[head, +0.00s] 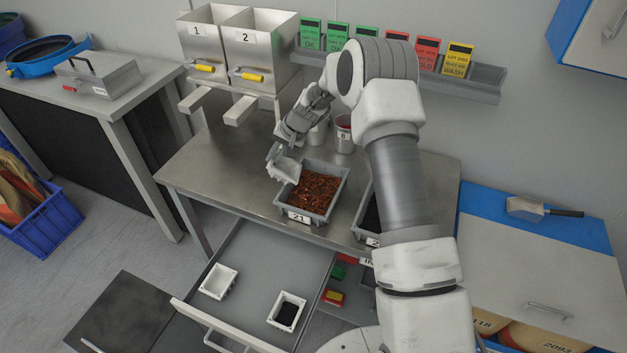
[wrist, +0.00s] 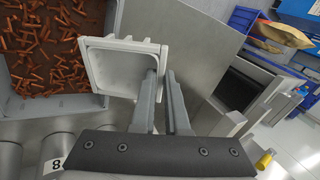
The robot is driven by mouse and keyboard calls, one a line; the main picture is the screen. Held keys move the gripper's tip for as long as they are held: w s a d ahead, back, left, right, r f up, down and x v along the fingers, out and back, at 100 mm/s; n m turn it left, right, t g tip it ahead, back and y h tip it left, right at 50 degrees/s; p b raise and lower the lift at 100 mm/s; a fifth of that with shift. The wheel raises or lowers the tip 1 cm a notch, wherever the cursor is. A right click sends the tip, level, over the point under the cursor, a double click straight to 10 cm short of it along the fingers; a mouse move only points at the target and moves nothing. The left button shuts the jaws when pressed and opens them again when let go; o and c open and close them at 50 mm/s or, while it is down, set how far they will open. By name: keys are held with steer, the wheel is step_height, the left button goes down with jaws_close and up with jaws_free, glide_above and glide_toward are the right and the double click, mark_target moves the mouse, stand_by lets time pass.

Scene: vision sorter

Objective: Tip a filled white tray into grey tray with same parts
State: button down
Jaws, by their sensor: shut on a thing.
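My gripper (wrist: 165,78) is shut on one wall of a white tray (wrist: 95,50). In the head view this white tray (head: 284,166) is tilted at the left back edge of grey tray 21 (head: 345,176). Its inside looks empty in the wrist view. Grey tray 21 holds many copper-brown parts, also seen in the wrist view. A second grey tray (head: 360,226) with dark parts stands to its right, partly hidden by my arm. In the open drawer are a white tray with dark parts (head: 276,318) and an empty-looking white tray (head: 218,282).
Metal cups (head: 344,142) stand behind the grey trays. Hoppers 1 and 2 (head: 232,45) are at the back left, and a rack (head: 480,88) of coloured cards is on the wall. The drawer (head: 262,262) is open in front of the bench; the bench's left part is clear.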

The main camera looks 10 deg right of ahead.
steer(key=shift+w+a+f+h+p, duration=0.15)
steer(key=shift+a+h+p, duration=0.1)
steer(key=shift+a+p, duration=0.15)
steer(key=shift+w+a+f+h+p, duration=0.1)
steer(key=shift+a+h+p, duration=0.15)
steer(key=shift+a, duration=0.25)
steer(key=w+a+f+g+h+b, duration=0.2)
steer(key=a+f+h+b, duration=0.2)
steer(key=a+h, duration=0.1)
steer(key=shift+w+a+f+n+b, duration=0.15)
steer(key=shift+a+f+n+b, duration=0.2)
steer(key=shift+a, duration=0.2)
steer(key=shift+a+h, duration=0.1)
steer(key=shift+h, duration=0.2)
stand_by(0.3)
